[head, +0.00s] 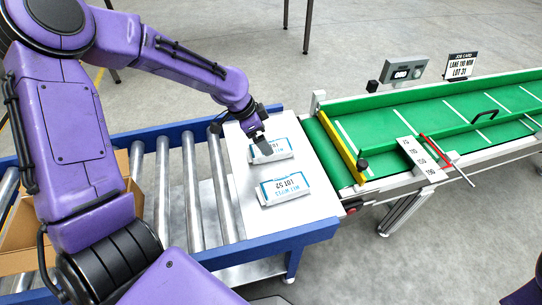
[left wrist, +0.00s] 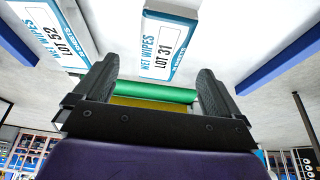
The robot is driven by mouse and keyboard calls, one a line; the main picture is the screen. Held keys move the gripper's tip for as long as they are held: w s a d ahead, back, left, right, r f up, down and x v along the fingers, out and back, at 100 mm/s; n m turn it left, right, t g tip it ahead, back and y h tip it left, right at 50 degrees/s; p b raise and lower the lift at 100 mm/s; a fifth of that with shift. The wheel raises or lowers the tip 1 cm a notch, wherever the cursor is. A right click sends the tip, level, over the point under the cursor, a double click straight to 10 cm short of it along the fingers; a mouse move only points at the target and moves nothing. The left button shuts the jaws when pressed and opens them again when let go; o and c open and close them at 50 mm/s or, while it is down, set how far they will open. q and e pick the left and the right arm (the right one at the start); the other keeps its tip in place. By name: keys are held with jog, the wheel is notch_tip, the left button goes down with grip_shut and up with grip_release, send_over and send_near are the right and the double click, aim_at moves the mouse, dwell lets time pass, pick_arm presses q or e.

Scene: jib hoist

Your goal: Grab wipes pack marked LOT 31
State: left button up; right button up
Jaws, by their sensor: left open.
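The wipes pack marked LOT 31 (left wrist: 170,42) is white with a blue edge and lies flat on the white plate, ahead of my left fingers in the left wrist view. In the head view this pack (head: 272,153) is partly hidden behind my left gripper (head: 264,141). A second wipes pack, marked LOT 52 (head: 285,188), lies nearer the front on the same plate; it also shows in the left wrist view (left wrist: 58,34). In the left wrist view my left gripper (left wrist: 156,82) is open, with nothing between its fingers. My right gripper is not in view.
The white plate (head: 239,205) sits on a blue-framed roller conveyor (head: 193,190). A green belt (head: 420,112) with a yellow bar (head: 338,145) adjoins on the right. A job card (head: 461,66) reading LOT 31 stands behind it. A cardboard box (head: 125,166) is at the left.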

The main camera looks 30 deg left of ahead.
aim_at(283, 148)
pick_arm(q)
jog(key=b+x, duration=0.2)
jog(key=x, duration=0.4)
jog(key=shift+w+f, duration=0.3)
jog(key=shift+r, duration=0.1)
jog(key=c, duration=1.1)
